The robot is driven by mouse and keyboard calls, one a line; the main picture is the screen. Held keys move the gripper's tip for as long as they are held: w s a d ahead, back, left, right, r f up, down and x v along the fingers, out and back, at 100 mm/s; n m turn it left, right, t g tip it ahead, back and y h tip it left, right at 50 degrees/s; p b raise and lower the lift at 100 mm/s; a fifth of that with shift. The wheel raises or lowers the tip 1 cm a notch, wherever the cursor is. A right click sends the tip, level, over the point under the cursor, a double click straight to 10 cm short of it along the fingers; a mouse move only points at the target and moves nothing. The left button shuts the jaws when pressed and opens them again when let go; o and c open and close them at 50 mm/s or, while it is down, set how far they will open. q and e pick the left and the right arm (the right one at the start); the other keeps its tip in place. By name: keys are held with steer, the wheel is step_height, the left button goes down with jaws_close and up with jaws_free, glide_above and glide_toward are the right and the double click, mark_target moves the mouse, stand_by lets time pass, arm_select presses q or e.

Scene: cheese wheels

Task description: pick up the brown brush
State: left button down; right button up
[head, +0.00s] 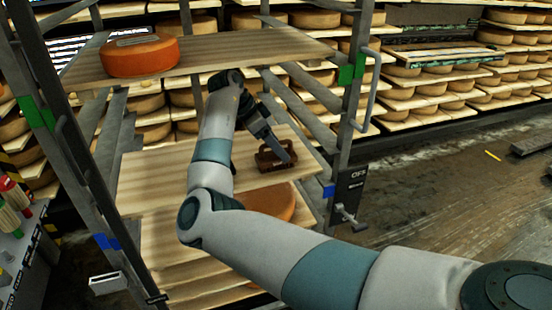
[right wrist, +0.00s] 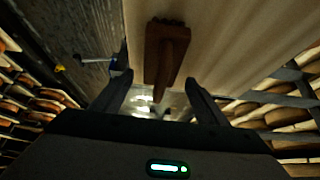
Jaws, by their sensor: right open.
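The brown brush (head: 272,160) lies on the middle wooden board of the rack, near its right end. My right arm reaches in from the right, and its gripper (head: 286,156) is at the brush, partly hiding it. In the right wrist view the right gripper (right wrist: 160,90) has its two fingers spread apart. The brush (right wrist: 165,50) shows ahead of them, its handle end pointing into the gap between the fingers. Whether the fingers touch the brush cannot be told. My left gripper is not in view.
An orange cheese wheel (head: 140,55) sits on the upper board (head: 240,48), above my arm. Another wheel (head: 275,205) lies on a board below the brush. Metal rack posts (head: 352,90) stand at both sides. The middle board (head: 150,180) is bare left of the brush.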

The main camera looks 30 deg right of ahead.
steer(key=x, duration=0.3)
steer(key=shift+f, duration=0.1)
steer(key=shift+s+d+f, duration=0.1)
steer(key=shift+d+f, duration=0.15)
steer(key=shift+f, duration=0.05)
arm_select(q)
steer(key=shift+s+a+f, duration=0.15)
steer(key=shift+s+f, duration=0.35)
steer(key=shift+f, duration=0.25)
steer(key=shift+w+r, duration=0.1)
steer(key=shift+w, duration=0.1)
arm_select(e)
steer(key=c, duration=1.3)
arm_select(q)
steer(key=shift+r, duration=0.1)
arm_select(e)
steer(key=shift+o, duration=0.2)
steer(key=shift+r, duration=0.1)
